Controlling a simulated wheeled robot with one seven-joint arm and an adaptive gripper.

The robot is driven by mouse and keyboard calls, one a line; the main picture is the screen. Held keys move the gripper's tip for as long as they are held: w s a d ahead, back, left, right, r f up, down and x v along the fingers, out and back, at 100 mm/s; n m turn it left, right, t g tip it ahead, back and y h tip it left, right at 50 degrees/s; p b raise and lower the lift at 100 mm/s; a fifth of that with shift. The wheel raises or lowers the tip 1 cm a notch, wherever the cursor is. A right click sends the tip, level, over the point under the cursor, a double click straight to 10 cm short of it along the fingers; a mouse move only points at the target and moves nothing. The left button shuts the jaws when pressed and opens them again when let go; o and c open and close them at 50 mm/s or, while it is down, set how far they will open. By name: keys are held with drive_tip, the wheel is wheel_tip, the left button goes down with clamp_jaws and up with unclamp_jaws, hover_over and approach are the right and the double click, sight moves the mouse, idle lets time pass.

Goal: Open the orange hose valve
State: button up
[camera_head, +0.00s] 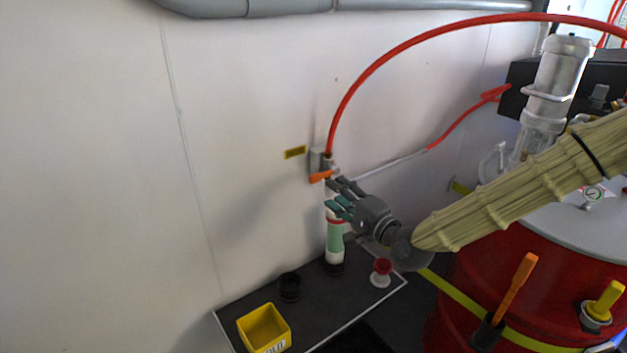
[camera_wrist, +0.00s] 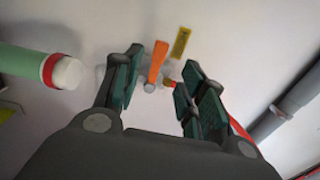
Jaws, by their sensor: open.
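The orange hose valve handle (camera_head: 321,176) is on a small fitting on the white wall, at the lower end of the red hose (camera_head: 345,100). In the wrist view the orange handle (camera_wrist: 157,62) shows between my fingers, beyond their tips and nearer the left finger. My gripper (camera_head: 341,196) is open and empty, just below and right of the handle in the head view. In the wrist view my gripper (camera_wrist: 160,85) has its green-padded fingers spread on both sides of the handle. I cannot tell whether either finger touches it.
A green and white cylinder (camera_head: 335,240) stands below the valve, close to my gripper. A yellow bin (camera_head: 264,328), a black cup (camera_head: 289,287) and a red and white piece (camera_head: 381,272) are on the dark shelf (camera_head: 235,309). A red drum (camera_head: 465,285) is at right.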

sight(317, 179)
drive_tip(key=p+x, duration=0.1)
drive_tip(key=x, duration=0.8)
drive_tip(key=shift+w+a+p, duration=0.2)
drive_tip(key=shift+p, duration=0.1)
clamp_jaws()
